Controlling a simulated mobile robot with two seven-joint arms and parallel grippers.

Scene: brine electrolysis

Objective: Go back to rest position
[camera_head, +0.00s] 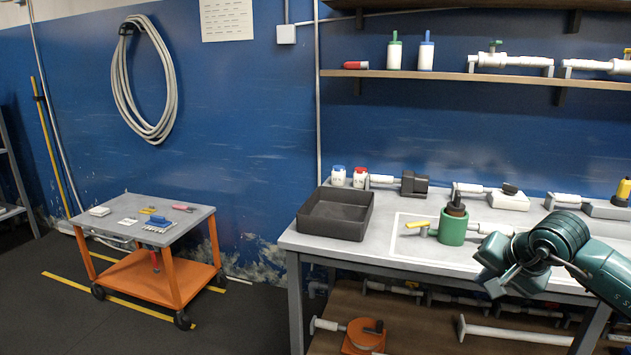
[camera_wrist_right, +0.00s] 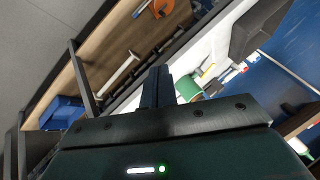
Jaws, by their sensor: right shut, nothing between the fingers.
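My right gripper (camera_head: 503,270) is in front of the workbench at the right of the head view, on a dark green arm that comes in from the right edge. In the right wrist view its fingers (camera_wrist_right: 158,88) are together with nothing between them. A green cylindrical vessel (camera_head: 453,229) with a dark top stands on the bench, left of the gripper and apart from it. It also shows in the right wrist view (camera_wrist_right: 187,88). My left gripper is not in the head view.
The grey workbench (camera_head: 390,258) carries an empty black tray (camera_head: 335,213), small white bottles and pipe fittings. A shelf (camera_head: 430,75) hangs above. An orange cart (camera_head: 160,280) with tools stands at left. The floor between cart and bench is clear.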

